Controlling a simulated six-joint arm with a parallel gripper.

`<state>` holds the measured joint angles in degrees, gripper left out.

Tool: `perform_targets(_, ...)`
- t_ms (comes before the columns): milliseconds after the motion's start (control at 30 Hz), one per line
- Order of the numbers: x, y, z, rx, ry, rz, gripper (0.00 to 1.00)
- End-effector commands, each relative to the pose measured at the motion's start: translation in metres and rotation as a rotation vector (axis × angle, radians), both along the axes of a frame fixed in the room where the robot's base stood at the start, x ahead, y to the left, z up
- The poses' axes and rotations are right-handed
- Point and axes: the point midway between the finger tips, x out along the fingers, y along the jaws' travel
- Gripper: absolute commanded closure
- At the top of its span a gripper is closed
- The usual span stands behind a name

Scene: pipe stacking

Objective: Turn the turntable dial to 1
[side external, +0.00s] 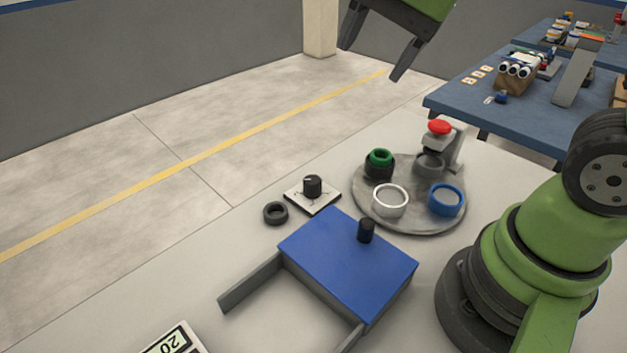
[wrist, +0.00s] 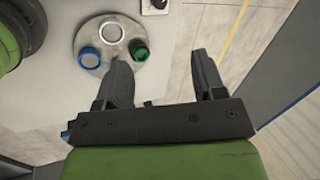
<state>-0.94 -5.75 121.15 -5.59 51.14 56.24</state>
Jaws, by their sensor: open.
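The dial (side external: 312,186) is a black knob on a small white square plate with dark markings, left of the turntable; I cannot read its setting. Its plate shows partly at the top edge of the wrist view (wrist: 155,5). The turntable (side external: 418,223) is a round grey disc. It carries a green ring on a black one (side external: 379,162), a white ring (side external: 390,201), a blue ring (side external: 446,200) and a grey piece (side external: 429,165). My gripper (side external: 372,62) is open and empty, high above and beyond the dial, apart from everything. In the wrist view its fingers (wrist: 160,60) are spread.
A red-topped button device (side external: 440,140) stands at the turntable's far edge. A black ring (side external: 275,213) lies left of the dial. A blue block with a black knob (side external: 348,262) and grey side rails sits in front. Other blue tables (side external: 540,115) stand behind.

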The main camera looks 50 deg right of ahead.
Motion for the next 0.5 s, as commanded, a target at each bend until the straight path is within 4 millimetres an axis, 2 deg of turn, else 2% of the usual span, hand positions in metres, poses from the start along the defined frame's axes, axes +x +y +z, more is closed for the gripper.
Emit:
perform_targets(33, 0.016, 0.000, -0.013, 0.029, 0.057, -0.110, 0.37)
perform_targets(100, 0.036, -0.002, -0.030, 0.067, 0.122, -0.276, 0.37)
perform_targets(167, 0.052, -0.002, -0.047, 0.094, 0.174, -0.422, 0.37)
perform_targets(300, 0.082, -0.004, -0.094, 0.130, 0.278, -0.755, 0.37)
perform_targets(500, 0.103, -0.005, -0.153, 0.141, 0.358, -1.114, 0.37)
